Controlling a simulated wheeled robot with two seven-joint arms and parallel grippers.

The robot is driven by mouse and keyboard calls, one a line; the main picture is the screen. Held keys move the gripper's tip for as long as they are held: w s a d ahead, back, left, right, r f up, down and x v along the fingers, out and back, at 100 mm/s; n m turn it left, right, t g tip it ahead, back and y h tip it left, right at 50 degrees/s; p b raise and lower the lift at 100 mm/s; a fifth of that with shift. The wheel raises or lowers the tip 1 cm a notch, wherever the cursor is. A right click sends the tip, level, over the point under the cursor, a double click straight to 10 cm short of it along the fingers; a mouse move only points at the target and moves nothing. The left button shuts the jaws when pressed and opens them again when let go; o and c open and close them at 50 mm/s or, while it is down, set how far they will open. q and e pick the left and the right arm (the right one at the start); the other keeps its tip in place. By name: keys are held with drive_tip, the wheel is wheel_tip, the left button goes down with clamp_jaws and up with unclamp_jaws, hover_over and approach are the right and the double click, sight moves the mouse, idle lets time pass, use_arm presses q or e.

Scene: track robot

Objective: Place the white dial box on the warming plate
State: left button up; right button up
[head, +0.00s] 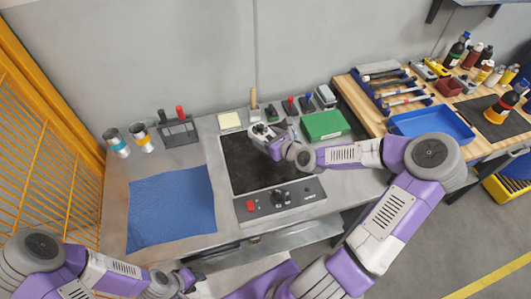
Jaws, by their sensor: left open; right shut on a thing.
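The warming plate (243,173) is a black flat square on the grey bench, with a grey control panel (307,192) along its front edge. My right gripper (264,137) is over the back part of the plate and is shut on the white dial box (258,130), a small pale box with a dark spot. The gripper and wrist partly hide the box. I cannot tell whether the box touches the plate. My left gripper (194,278) is open, low in front of the bench, and apart from the plate.
A blue cloth (171,207) lies left of the plate. Two cans (141,137) and a dark tool holder (178,131) stand behind it. A wooden bench with a blue tray (433,121) is at right.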

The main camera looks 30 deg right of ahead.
sight(266, 156)
wheel_tip(266, 156, down, 7)
drive_tip(key=b, duration=0.3)
drive_tip(key=shift+w+f, duration=0.1)
drive_tip(key=shift+f, duration=0.05)
drive_tip(key=o, duration=1.2)
drive_tip(key=shift+f, duration=0.1)
drive_tip(key=shift+r, duration=0.25)
drive_tip(key=p+v, duration=0.6)
drive_tip(key=v, duration=0.6)
drive_tip(key=shift+f, duration=0.1)
